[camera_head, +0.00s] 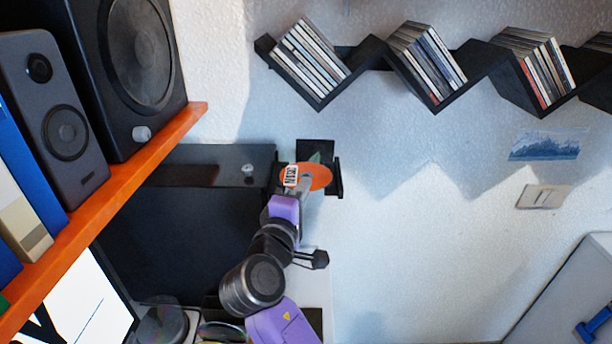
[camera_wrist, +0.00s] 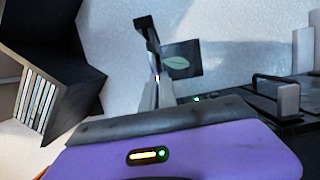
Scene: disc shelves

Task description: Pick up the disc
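An orange disc (camera_head: 318,178) shows in the head view, in front of or beside a black square panel with a green leaf on it. The light grey fingers of my gripper (camera_head: 306,181) overlap the disc there. I cannot tell if they grip it or only pass in front. In the wrist view my gripper's purple body (camera_wrist: 190,155) fills the bottom. Its narrow pale fingers (camera_wrist: 157,88) point toward the leaf panel (camera_wrist: 182,62), and the disc's orange face does not show. The gap between the fingers is unclear.
A black zigzag shelf (camera_head: 378,66) with several disc cases runs along the wall above. An orange shelf (camera_head: 115,190) with speakers stands at left. A dark cabinet (camera_head: 190,235) lies beside my arm. The white wall at right is mostly bare, with a light switch (camera_head: 544,196).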

